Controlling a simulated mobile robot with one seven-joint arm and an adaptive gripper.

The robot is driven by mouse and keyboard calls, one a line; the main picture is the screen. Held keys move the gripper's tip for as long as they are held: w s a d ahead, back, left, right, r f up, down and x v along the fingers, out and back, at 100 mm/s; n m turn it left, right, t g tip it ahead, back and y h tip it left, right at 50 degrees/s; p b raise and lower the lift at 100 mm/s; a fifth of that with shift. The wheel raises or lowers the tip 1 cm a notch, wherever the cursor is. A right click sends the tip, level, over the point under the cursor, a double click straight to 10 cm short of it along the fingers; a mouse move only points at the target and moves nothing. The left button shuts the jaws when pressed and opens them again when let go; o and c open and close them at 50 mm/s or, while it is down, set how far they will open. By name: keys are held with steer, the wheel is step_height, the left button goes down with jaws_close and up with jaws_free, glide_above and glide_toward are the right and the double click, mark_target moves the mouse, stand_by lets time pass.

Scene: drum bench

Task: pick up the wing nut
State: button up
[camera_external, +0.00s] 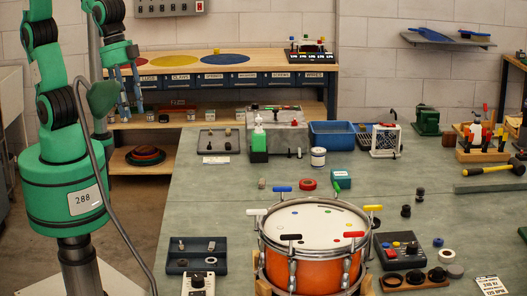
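I cannot pick out the wing nut for certain; the small metal parts are too small to tell apart. Some small parts lie in a dark divided tray (188,267) at the front left of the bench, and others in a dark tray (206,149) further back. My gripper (131,112) hangs fingers down at the left, beyond the bench's left edge in the picture. Its blue-grey fingers are spread apart, with nothing visible between them. It is well away from both trays.
An orange drum (305,259) with coloured-handled keys around its rim stands at the front middle. A blue bin (332,134), a green-and-white bottle (258,143) and a white-framed device (385,141) stand behind.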

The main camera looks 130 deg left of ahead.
steer(key=w+a+f+m+g, duration=0.1)
steer(key=w+f+m+g, duration=0.1)
steer(key=w+f, duration=0.7)
steer(key=m+g, duration=0.1)
steer(key=m, duration=0.1)
glide_above(181, 243)
step_height(181, 243, down, 15)
steer(key=shift+s+a, duration=0.1)
steer(key=shift+s, duration=0.05)
steer(key=shift+f+b, duration=1)
steer(key=shift+f, duration=3.2)
steer(key=shift+f+b, duration=0.7)
steer(key=shift+f, duration=1.9)
steer(key=shift+c, duration=0.5)
